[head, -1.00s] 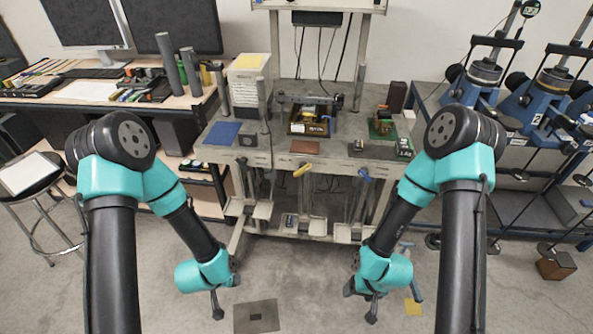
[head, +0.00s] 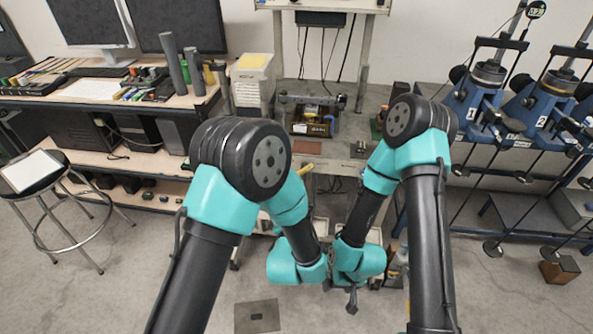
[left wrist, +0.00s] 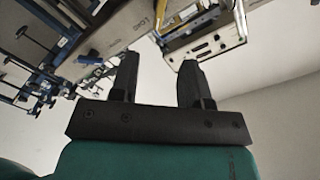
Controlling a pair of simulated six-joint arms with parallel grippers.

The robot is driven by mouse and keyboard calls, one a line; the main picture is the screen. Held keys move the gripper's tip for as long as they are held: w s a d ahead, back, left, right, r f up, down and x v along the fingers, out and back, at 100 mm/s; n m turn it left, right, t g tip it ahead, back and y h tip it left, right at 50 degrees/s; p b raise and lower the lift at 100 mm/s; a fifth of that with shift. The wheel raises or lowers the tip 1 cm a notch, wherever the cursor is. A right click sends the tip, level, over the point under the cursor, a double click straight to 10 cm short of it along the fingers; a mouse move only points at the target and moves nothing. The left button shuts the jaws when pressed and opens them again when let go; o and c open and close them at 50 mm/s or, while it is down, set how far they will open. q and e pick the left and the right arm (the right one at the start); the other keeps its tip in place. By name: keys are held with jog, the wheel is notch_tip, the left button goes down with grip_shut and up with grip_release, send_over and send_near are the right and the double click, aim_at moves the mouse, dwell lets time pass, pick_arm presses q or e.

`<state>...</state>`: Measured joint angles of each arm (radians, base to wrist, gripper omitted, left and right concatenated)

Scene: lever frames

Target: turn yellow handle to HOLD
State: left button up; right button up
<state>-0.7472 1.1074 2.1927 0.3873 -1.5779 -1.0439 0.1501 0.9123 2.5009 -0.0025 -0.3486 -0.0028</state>
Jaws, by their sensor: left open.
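The yellow handle (head: 307,167) is at the front edge of the bench, seen in the head view just right of my left arm's big joint, which partly covers its surroundings. Its label and set position cannot be read. My left gripper (left wrist: 157,82) is open and empty in the left wrist view, two dark fingers apart, with nothing between them but pale floor. In the head view my left gripper is hidden around the crossing wrists. My right gripper (head: 352,303) hangs below my right wrist, pointing down, small and dark; its jaws are unclear.
My two wrists are close together in front of the bench. A black instrument box (head: 313,121) and a brown pad (head: 306,147) are on the bench top. A stool (head: 30,172) stands left, blue stands (head: 485,95) stand right.

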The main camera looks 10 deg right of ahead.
aim_at(304, 172)
pick_arm(q)
jog(key=shift+d+r, duration=0.1)
jog(key=shift+r, duration=0.05)
jog(key=x, duration=1.7)
jog(key=shift+w+d, duration=0.1)
jog(key=shift+w, duration=0.05)
jog(key=c, duration=0.7)
